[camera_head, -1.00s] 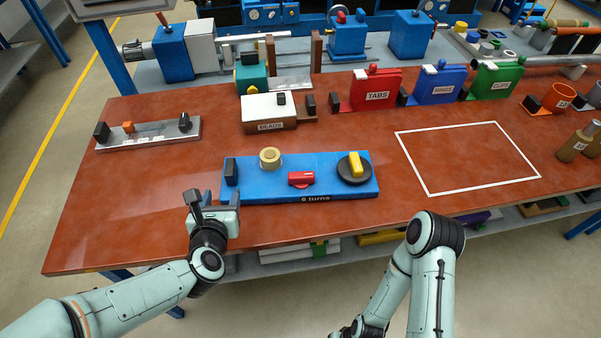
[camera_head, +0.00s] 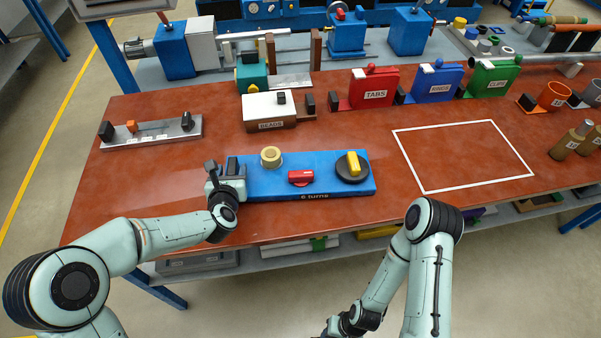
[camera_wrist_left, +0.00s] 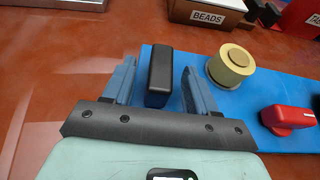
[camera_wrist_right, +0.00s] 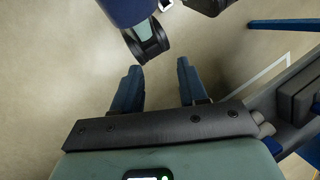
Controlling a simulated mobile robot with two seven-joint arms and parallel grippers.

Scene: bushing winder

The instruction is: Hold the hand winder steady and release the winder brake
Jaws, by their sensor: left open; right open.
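The hand winder is a blue base (camera_head: 270,188) marked "6 turns" near the table's front edge. On it are a black upright block (camera_wrist_left: 159,75) at the left end, a cream spool (camera_head: 271,156), a red lever knob (camera_head: 301,177) and a black disc with a yellow handle (camera_head: 353,164). My left gripper (camera_head: 226,172) is at the base's left end. In the left wrist view its open fingers (camera_wrist_left: 157,82) stand on both sides of the black block, with gaps visible. My right gripper (camera_wrist_right: 158,88) is open and empty, over the floor.
A white-outlined empty area (camera_head: 463,155) lies to the right on the red-brown table. A BEADS box (camera_head: 268,112) and TABS, RINGS and CLIPS holders stand behind the winder. A metal bar with knobs (camera_head: 152,132) lies at the left.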

